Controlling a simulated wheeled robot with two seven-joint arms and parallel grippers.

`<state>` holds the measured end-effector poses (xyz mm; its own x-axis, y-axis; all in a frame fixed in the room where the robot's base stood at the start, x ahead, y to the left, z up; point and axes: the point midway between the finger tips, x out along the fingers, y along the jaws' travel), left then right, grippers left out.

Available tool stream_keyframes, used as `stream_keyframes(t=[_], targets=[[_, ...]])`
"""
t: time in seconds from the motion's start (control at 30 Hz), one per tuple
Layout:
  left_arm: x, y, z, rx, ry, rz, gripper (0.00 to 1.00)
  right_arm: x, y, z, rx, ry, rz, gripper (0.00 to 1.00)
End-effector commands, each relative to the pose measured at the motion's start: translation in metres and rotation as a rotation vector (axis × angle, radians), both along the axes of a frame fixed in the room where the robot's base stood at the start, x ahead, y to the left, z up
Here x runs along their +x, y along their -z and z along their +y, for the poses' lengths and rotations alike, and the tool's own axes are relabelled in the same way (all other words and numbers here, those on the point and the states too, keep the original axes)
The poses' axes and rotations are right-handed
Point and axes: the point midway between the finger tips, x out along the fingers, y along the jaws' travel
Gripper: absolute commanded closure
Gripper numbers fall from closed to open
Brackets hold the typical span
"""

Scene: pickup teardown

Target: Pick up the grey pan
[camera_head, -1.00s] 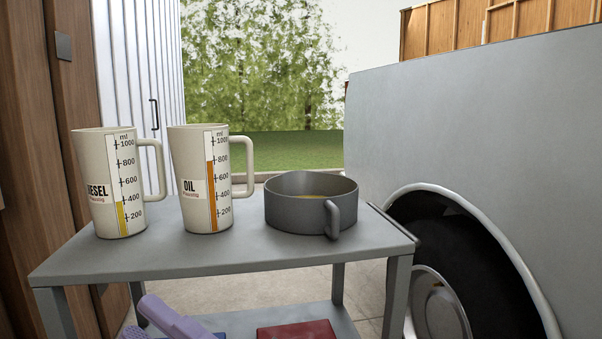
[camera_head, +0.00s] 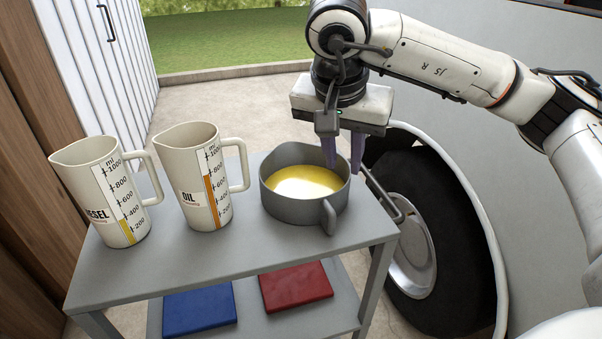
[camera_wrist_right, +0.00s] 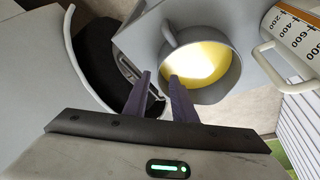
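The grey pan (camera_head: 292,207) stands upright on the right part of the cart's top and holds yellow liquid. Its handle (camera_head: 328,216) points toward the front right. My right gripper (camera_head: 344,168) points down at the pan's back right rim, with its purple fingers apart. In the right wrist view the pan (camera_wrist_right: 231,78) lies just ahead of the fingers (camera_wrist_right: 160,84), one of which overlaps its rim. I cannot tell whether that finger touches the pan. My left gripper is not in view.
The diesel jug (camera_head: 92,195) and the oil jug (camera_head: 190,187) stand left of the pan on the grey cart (camera_head: 240,258). A blue case (camera_head: 200,309) and a red case (camera_head: 296,288) lie on its lower shelf. The vehicle's wheel (camera_head: 412,230) is close on the right.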

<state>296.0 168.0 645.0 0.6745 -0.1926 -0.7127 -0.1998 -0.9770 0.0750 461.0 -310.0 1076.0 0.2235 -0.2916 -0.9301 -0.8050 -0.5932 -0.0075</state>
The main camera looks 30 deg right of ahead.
Motion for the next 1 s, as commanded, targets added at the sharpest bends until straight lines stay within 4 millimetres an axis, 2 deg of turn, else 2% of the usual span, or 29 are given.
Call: stream_keyframes(t=[0.07,0.2,0.53,0.8,1.0], targets=[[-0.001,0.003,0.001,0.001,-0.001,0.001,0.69,0.001,0.003,-0.008,-0.018,0.010,-0.001,0.76],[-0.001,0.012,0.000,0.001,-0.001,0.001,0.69,0.005,0.024,-0.015,-0.021,0.011,0.002,0.76],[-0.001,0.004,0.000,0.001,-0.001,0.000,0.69,0.014,0.049,-0.025,-0.020,0.010,-0.001,0.76],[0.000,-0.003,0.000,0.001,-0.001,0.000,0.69,0.025,0.084,-0.035,-0.019,0.010,-0.001,0.76],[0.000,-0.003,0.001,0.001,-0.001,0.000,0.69,0.027,0.089,-0.037,-0.018,0.008,-0.004,0.76]])
